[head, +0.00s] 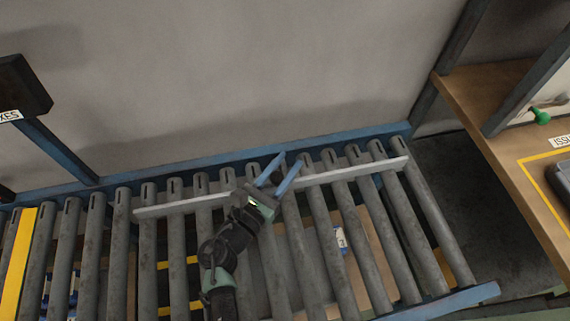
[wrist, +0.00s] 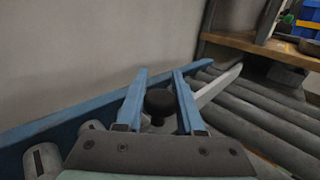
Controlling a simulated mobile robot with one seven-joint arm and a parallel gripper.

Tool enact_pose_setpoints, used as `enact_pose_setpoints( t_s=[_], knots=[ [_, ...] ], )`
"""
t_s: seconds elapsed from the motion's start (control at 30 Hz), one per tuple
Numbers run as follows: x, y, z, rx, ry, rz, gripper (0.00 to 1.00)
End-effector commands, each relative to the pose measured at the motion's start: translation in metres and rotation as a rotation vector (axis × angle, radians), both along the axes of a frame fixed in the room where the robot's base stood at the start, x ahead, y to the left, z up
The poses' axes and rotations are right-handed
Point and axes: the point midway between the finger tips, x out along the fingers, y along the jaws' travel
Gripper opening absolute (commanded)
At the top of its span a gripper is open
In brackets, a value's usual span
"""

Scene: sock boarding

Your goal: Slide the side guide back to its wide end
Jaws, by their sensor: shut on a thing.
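The side guide (head: 345,174) is a long pale grey bar lying across the rollers near the back rail. Its right end sits slightly farther back than its left end in the head view. In the wrist view the guide (wrist: 217,86) runs away to the upper right. A round black knob (wrist: 160,102) stands between the blue fingers of my gripper (wrist: 160,75). My gripper (head: 288,160) is shut on the knob, over the middle of the guide.
A blue back rail (head: 210,158) runs along the wall behind the grey rollers (head: 320,215). A yellow strip (head: 18,262) crosses at the far left. A wooden bench (head: 492,130) stands to the right, beyond a dark gap. Cardboard shows below the rollers.

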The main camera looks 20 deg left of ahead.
Motion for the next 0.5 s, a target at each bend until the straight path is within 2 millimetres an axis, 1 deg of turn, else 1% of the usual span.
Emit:
enact_pose_setpoints(
  t_s=[0.03,0.07,0.5],
  knots=[
    [-0.0002,0.0001,-0.0001,0.0,0.0,0.0,0.04],
    [-0.0002,0.0,-0.0001,0.0,0.0,0.0,0.0],
    [-0.0004,0.0003,-0.0002,0.0,0.0,0.001,0.0]
  ],
)
